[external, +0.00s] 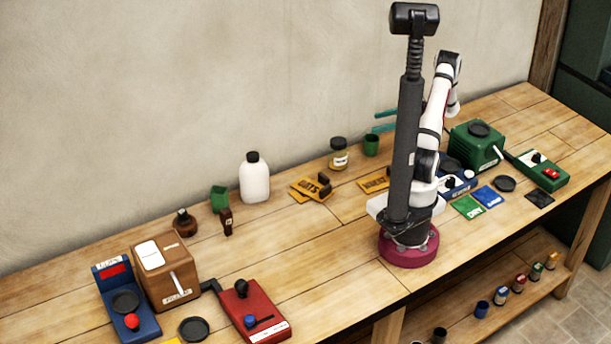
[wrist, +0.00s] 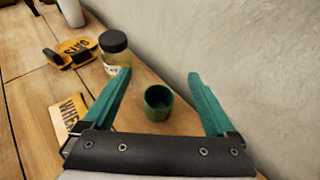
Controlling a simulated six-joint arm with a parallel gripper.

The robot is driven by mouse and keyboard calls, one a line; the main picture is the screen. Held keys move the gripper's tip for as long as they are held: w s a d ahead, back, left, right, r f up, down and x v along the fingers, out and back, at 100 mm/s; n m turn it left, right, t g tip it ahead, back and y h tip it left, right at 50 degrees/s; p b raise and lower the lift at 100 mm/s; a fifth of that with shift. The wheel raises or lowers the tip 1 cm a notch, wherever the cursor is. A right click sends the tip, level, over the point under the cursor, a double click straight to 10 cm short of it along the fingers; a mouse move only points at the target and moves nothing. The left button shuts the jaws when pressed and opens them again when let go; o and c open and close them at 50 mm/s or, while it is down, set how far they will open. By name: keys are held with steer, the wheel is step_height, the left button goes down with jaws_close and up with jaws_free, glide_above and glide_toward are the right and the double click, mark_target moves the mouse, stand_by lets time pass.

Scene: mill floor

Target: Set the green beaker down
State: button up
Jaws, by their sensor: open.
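The green beaker (wrist: 158,103) stands upright on the wooden table in the wrist view, and it looks empty. It also shows in the external view (external: 371,145), near the wall and right of a jar. My gripper (wrist: 163,85) has its two teal fingers spread wide, one on each side of the beaker and apart from it. In the external view my gripper's teal fingers (external: 384,121) show just above the beaker, partly hidden behind my dark column.
A dark-lidded jar (wrist: 114,52) stands close to the left finger. A yellow "WHEAT" card (wrist: 70,113) and an "OATS" card (wrist: 76,46) lie to the left. The wall (wrist: 260,60) is close on the right. A white bottle (external: 255,178) stands farther left.

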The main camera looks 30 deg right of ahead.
steer(key=s+a+r+n+g, duration=0.4)
steer(key=a+r+n, duration=0.1)
steer(key=a, duration=0.4)
steer(key=s+a+r+n+g, duration=0.35)
steer(key=a+r+n, duration=0.2)
steer(key=a, duration=0.35)
steer(key=s+a+n+g+h, duration=0.1)
steer(key=s+n+h, duration=0.3)
steer(key=s, duration=0.5)
steer(key=s+a+r+n+g+h, duration=0.1)
steer(key=s+a+n+h, duration=0.2)
steer(key=s+n, duration=0.3)
steer(key=s, duration=0.3)
steer(key=shift+s+a+h, duration=0.35)
steer(key=shift+a+h, duration=0.05)
